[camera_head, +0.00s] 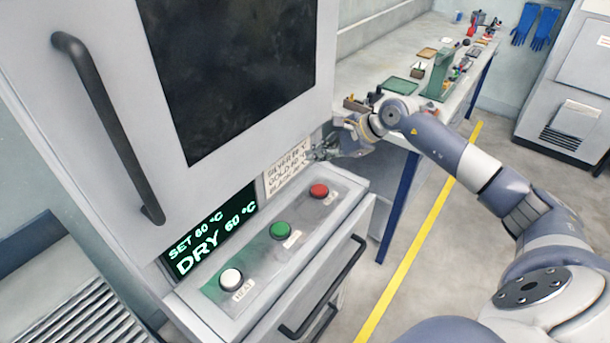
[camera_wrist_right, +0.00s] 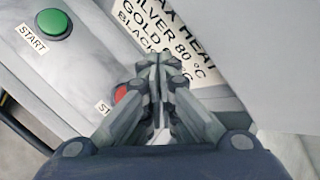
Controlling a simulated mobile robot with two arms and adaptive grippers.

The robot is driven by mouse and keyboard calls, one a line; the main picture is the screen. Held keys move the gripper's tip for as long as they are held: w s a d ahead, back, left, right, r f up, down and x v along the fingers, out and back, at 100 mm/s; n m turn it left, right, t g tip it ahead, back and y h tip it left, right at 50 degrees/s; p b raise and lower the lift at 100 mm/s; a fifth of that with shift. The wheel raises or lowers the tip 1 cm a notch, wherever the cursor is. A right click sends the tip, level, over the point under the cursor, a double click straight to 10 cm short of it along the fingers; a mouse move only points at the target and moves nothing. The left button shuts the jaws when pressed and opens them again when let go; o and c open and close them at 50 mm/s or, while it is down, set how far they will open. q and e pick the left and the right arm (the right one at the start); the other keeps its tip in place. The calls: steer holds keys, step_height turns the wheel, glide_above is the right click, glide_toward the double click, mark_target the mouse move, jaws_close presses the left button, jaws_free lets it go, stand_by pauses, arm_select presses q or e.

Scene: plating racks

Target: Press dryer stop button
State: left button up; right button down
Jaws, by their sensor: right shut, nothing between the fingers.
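The dryer's control ledge carries a red button (camera_head: 319,190) at its far right end, a green button (camera_head: 281,230) in the middle and a white button (camera_head: 231,278) at the near left. My right gripper (camera_head: 316,155) is shut and empty, just behind and above the red button, near the label plate. In the right wrist view the closed fingers (camera_wrist_right: 160,72) point at the label and partly cover the red button (camera_wrist_right: 120,94). The green button (camera_wrist_right: 53,23) marked START shows at upper left there. My left gripper is out of view.
The dryer display (camera_head: 210,232) reads SET 60 °C, DRY 60 °C. A label plate (camera_head: 287,170) stands behind the buttons, and a door handle (camera_head: 108,125) juts out at left. A drawer handle (camera_head: 325,290) is below. A workbench (camera_head: 350,75) with tools stands behind.

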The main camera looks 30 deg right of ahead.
steer(key=b, duration=0.4)
glide_above(319, 191)
step_height(319, 191, down, 7)
steer(key=shift+f, duration=0.2)
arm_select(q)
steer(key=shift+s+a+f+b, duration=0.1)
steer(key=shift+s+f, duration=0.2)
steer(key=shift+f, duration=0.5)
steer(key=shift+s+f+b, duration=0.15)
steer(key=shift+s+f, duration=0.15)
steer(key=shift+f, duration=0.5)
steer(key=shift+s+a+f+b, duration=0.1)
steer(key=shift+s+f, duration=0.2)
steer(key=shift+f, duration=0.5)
arm_select(e)
steer(key=shift+f, duration=0.55)
arm_select(q)
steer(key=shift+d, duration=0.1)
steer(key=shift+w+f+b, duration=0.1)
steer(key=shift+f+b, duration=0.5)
steer(key=shift+b, duration=0.05)
arm_select(e)
steer(key=shift+f, duration=0.35)
